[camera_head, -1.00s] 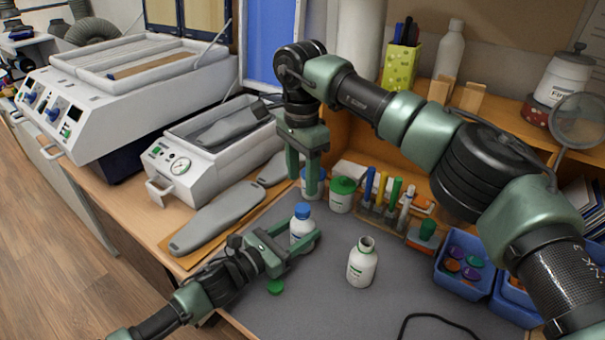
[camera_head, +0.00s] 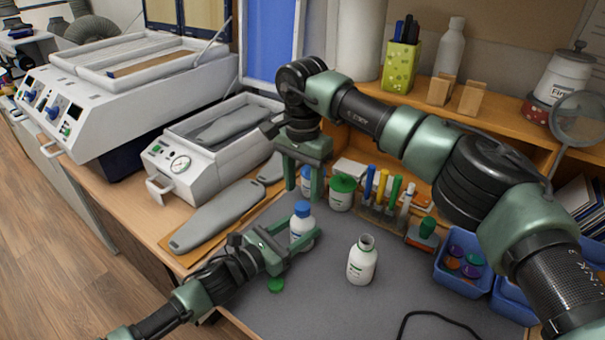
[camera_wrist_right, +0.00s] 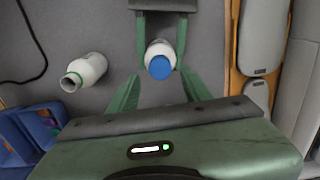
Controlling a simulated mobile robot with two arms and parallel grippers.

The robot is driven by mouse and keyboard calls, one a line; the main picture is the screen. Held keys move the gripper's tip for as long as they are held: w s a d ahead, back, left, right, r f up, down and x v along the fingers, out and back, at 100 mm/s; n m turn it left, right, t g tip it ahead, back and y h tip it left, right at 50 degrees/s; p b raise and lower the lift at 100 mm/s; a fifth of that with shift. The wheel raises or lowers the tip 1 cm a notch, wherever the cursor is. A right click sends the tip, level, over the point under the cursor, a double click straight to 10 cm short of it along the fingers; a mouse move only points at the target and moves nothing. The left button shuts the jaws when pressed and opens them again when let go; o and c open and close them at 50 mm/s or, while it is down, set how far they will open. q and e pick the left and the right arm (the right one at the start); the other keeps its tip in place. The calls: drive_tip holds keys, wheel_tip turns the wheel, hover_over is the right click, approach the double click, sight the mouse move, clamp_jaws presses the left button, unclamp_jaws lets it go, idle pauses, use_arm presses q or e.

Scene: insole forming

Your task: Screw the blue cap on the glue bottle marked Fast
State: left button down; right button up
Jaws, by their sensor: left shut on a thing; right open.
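A white bottle (camera_head: 300,230) stands on the grey mat, a blue cap (camera_head: 302,208) on its top. How tightly the cap sits cannot be told, and the label is not readable. My left gripper (camera_head: 303,238) is shut on the bottle's body. My right gripper (camera_head: 304,190) is open and empty, pointing down above and behind the cap in the head view. In the right wrist view the blue cap (camera_wrist_right: 160,67) lies just beyond its open fingers (camera_wrist_right: 158,95). A second white bottle (camera_head: 362,262) stands uncapped to the right; a green cap (camera_head: 276,285) lies on the mat.
Behind stand a green-lidded jar (camera_head: 342,192) and a rack with several pens (camera_head: 385,205). Blue bins (camera_head: 462,262) are at the right, a black cable (camera_head: 430,318) in front. Grey insoles (camera_head: 215,217) lie at the left. The mat (camera_head: 325,305) is clear in front of the uncapped bottle.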

sight(303, 206)
drive_tip(key=shift+f, duration=2.4)
